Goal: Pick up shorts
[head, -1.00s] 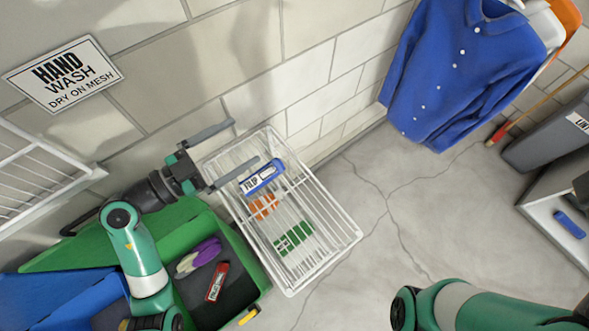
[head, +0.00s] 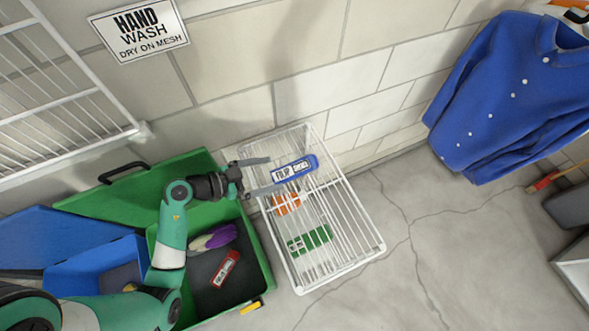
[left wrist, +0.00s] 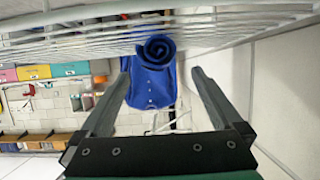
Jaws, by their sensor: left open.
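My left gripper (head: 273,174) is open and empty at the left end of the roll. In the left wrist view the fingers (left wrist: 161,66) stand apart, with the roll between and beyond their tips. I cannot tell whether they touch it. My right gripper is out of view.
A green bin (head: 262,280) and a blue bin (head: 60,274) stand left. A blue shirt (head: 515,90) hangs right. A wire shelf (head: 62,103) is upper left.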

